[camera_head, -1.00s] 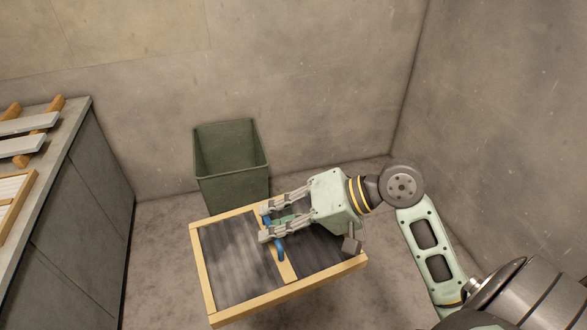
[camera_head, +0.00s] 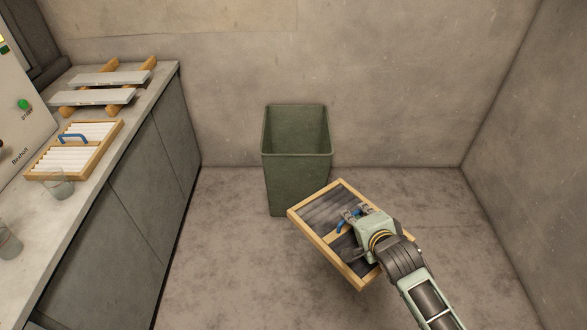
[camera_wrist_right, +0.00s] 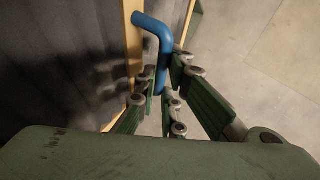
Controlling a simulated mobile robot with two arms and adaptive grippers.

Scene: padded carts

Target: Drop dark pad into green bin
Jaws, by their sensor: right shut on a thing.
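The dark pad (camera_head: 325,208) is a dark grey pleated panel in a light wooden frame with a blue handle on its middle bar. My right gripper (camera_head: 349,217) is shut on the blue handle (camera_wrist_right: 157,40) and holds the pad tilted. In the right wrist view the green finger pads (camera_wrist_right: 175,88) sit on both sides of the handle. The green bin (camera_head: 297,160) stands upright on the floor by the back wall, its top open. The pad is in front of the bin's lower right side in the head view and covers part of it. My left gripper is not in view.
A grey counter (camera_head: 110,165) runs along the left. On it are a white pad with a blue handle (camera_head: 75,150), a slatted wooden rack (camera_head: 98,92), glasses (camera_head: 58,183) and a machine (camera_head: 22,105). The floor between counter and bin is clear.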

